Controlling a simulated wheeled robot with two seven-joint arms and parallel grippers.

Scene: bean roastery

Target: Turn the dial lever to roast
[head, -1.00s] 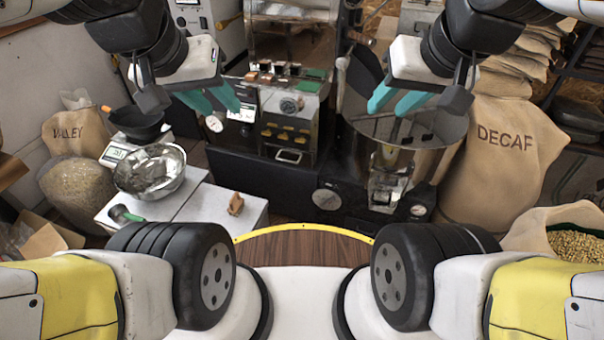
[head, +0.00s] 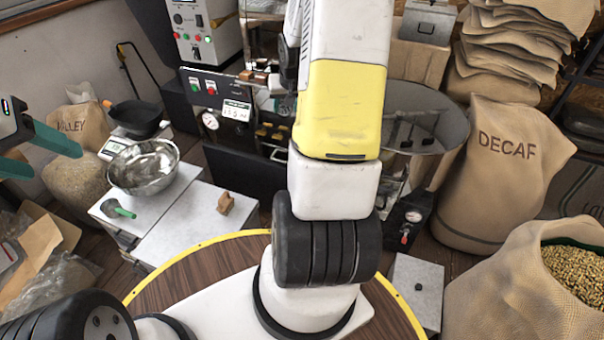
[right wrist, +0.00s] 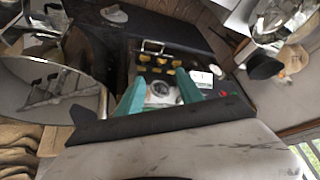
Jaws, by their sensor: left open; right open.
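The roaster's control panel (head: 262,140) is partly visible in the head view, left of my raised right arm, which hides the dial area. The gripper is open, with one finger to each side of the dial. I cannot tell whether the fingers touch it, nor which way its lever points. My left gripper (head: 54,162) is open and empty at the left edge of the head view, away from the roaster.
Several brass knobs (right wrist: 160,66) sit close to the dial. A metal bowl (head: 144,167) and a black pan (head: 137,114) stand on the left. A round cooling tray (head: 428,112) and the DECAF sack (head: 495,165) are on the right.

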